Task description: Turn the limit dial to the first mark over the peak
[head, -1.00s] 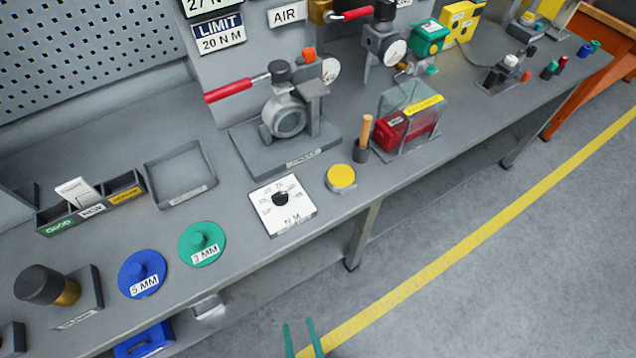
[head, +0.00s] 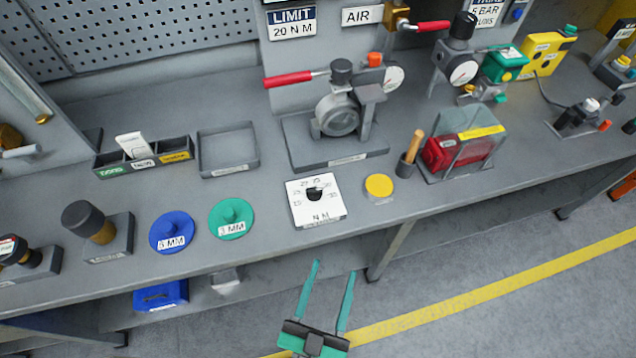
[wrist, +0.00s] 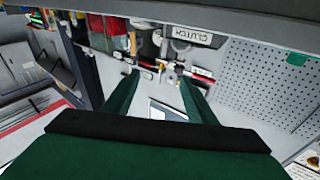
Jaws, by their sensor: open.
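The limit dial is a black knob (head: 315,194) on a white square plate (head: 318,213) marked "N M", with small numbers around the knob. It lies near the front edge of the bench, and the exact pointer setting is too small to read. A sign (head: 292,23) on the back panel reads "LIMIT 20 N M". My gripper (head: 333,268) has two long green fingers, open and empty, in front of the bench edge and below the dial plate in the head view. In the wrist view the fingers (wrist: 155,95) are spread, with a pale plate edge partly visible between them.
The bench front edge lies between gripper and dial.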

